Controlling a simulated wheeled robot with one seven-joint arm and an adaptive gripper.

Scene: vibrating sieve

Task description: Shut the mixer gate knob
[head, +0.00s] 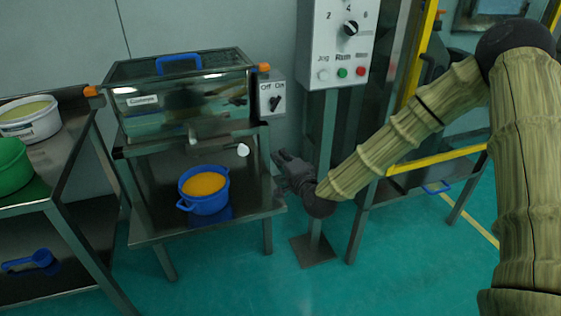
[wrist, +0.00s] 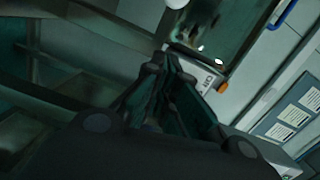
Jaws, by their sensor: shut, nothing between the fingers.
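A small white round knob (head: 242,150) sits at the lower front right of the steel machine (head: 185,108) in the head view. I take it for the gate knob; no readable label marks it. A white round shape, likely the same knob (wrist: 176,3), shows at the top edge of the wrist view. My gripper (head: 281,158) is shut and empty, to the right of the knob and apart from it, beside the stand's right edge. Its dark fingers (wrist: 165,72) also show in the wrist view.
A blue pot (head: 205,202) with orange contents stands on the stand below the machine. An Off/On switch box (head: 272,98) is above my gripper. A control panel (head: 338,40) on a post stands right behind it. A side table (head: 50,185) stands left.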

